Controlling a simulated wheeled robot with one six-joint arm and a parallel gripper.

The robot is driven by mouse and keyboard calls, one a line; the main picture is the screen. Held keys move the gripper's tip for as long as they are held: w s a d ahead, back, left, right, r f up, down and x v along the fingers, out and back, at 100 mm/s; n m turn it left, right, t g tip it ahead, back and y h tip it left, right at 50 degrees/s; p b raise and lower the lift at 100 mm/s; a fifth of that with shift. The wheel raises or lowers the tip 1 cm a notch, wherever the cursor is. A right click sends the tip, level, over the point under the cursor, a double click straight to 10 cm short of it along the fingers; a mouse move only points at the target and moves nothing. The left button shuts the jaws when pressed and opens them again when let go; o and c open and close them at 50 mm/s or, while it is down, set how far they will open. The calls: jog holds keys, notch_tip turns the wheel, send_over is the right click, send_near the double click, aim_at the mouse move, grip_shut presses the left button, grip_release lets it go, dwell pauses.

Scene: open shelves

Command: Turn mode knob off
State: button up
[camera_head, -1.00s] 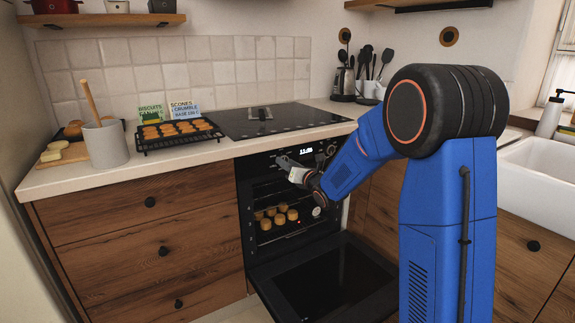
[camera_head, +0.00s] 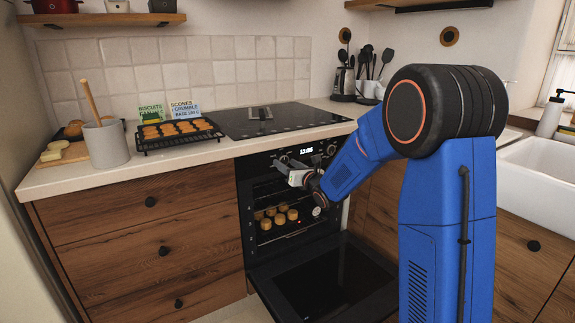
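The black oven (camera_head: 245,210) is built in under the counter, with its door (camera_head: 340,280) hanging open and down. Its control panel has a lit clock display (camera_head: 307,151) and round knobs, one of them at the right end (camera_head: 331,150). Another knob (camera_head: 284,159) shows at the left of the display, close to my gripper's tip. My gripper (camera_head: 287,167) is in front of the panel's left part. Its fingers are small here, so I cannot tell whether they are open or touch the knob. The knob's markings are too small to read.
Several round baked pieces (camera_head: 276,214) sit on a rack inside the oven. A black cooktop (camera_head: 270,121) is above it. A cooling rack of biscuits (camera_head: 178,133) and a grey utensil pot (camera_head: 106,145) stand to the left. The open door fills the space below my arm.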

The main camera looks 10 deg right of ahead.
jog(key=shift+r, duration=0.15)
jog(key=shift+s+d, duration=0.15)
jog(key=shift+s, duration=0.15)
jog(key=v, duration=1.6)
jog(key=shift+s, duration=0.4)
jog(key=shift+d, duration=0.1)
